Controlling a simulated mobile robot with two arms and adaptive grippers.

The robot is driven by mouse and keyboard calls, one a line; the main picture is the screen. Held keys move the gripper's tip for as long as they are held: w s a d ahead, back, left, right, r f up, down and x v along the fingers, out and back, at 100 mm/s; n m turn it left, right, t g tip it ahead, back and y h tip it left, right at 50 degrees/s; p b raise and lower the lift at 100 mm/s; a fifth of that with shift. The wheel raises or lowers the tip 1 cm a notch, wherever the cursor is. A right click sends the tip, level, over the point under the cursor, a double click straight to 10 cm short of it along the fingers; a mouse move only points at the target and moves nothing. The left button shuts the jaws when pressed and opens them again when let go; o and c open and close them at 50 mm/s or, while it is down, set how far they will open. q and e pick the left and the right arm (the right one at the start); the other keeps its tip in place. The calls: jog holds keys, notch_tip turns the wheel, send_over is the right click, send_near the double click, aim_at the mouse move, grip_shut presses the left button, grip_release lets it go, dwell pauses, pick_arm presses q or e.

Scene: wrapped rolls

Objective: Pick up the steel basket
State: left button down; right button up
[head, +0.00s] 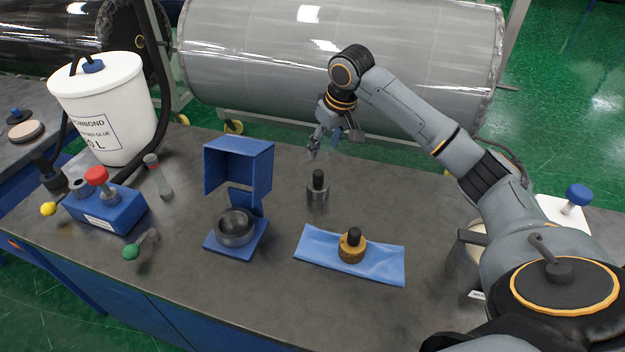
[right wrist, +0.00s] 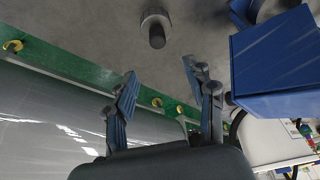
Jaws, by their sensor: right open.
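A round, open steel vessel (head: 235,228) sits on the base of a blue stand (head: 238,165) left of centre in the head view. A small steel cylinder with a black knob (head: 317,188) stands upright on the grey table. I cannot tell for certain which of these two is called the steel basket. My right gripper (head: 326,140) is open and empty, above and behind the knobbed cylinder, apart from it. In the right wrist view, its spread fingers (right wrist: 160,78) have the knobbed cylinder (right wrist: 154,27) beyond them, and the blue stand (right wrist: 278,65) at the right. My left gripper is not in view.
A brass cylinder with a black knob (head: 352,245) stands on a blue cloth (head: 385,262). A white bucket (head: 118,105), a blue block with a red knob (head: 115,212) and a green-ended tool (head: 132,251) are at the left. A large wrapped roll (head: 270,60) lies behind the table.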

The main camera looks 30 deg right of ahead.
aim_at(319, 173)
jog(key=x, duration=0.5)
jog(key=p+x, duration=0.1)
jog(key=x, duration=0.1)
jog(key=shift+d+f, duration=0.2)
jog(key=shift+d, duration=0.1)
jog(key=x, duration=0.1)
jog(key=p+x, duration=0.1)
jog(key=x, duration=0.1)
jog(key=s+x, duration=0.1)
jog(key=shift+w+a+f+p, duration=0.15)
jog(key=shift+a+f+p, duration=0.05)
jog(key=shift+f+p, duration=0.15)
jog(key=shift+w+f, duration=0.2)
jog(key=shift+f, duration=0.25)
jog(key=shift+s, duration=0.1)
grip_shut()
